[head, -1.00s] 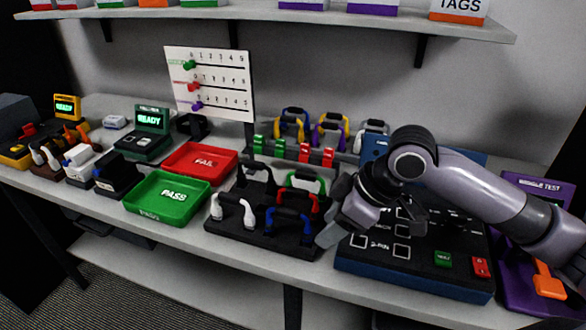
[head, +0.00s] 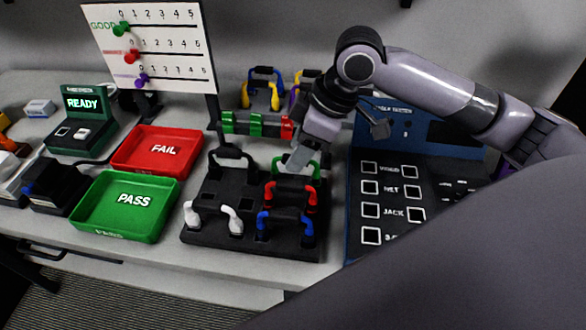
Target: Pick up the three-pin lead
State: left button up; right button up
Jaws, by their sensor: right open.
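A black rack (head: 215,240) holds several looped leads: a black one (head: 231,155), a green one (head: 310,166), a red one (head: 290,192), a blue one (head: 285,221) and a white one (head: 212,217). Their plug ends are too small or hidden to tell which is the three-pin lead. My right gripper (head: 340,142) is open and empty, above the rack's back right corner. One of its fingers is in front of the green lead and partly hides it; I cannot tell whether they touch. My left gripper is out of view.
A green PASS tray (head: 100,232) and a red FAIL tray (head: 127,158) lie left of the rack. A blue-edged tester panel (head: 385,166) is on the right. Behind stand a green-and-red clip bar (head: 258,124) and a white scoreboard (head: 180,72). A grey part of mine covers the lower right.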

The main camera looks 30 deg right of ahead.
jog(key=x, duration=0.5)
jog(key=shift+s+d, duration=0.15)
grip_shut()
notch_tip(320, 180, up, 23)
jog(key=p, duration=0.3)
dwell(0.7)
